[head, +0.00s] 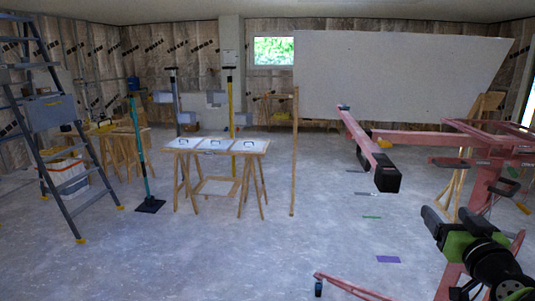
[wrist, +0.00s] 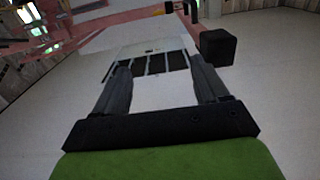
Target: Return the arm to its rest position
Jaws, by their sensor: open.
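My gripper (head: 442,217) is at the lower right of the head view, with its black fingers angled up and left and a green and black wrist behind them. In the wrist view my gripper (wrist: 163,85) shows two dark fingers spread apart, with nothing held between them. Past the fingertips there is a pale surface with dark slats that I cannot identify. The pink panel lift (head: 420,138) stands behind and beside my gripper in the head view. I see no contact between them.
A large pale panel (head: 400,75) stands raised behind the lift. A black block (head: 388,175) caps a pink beam. A pink leg (head: 350,287) lies low in front. A trestle table (head: 213,146) and a stepladder (head: 50,115) stand left. Open floor (head: 230,250) lies between.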

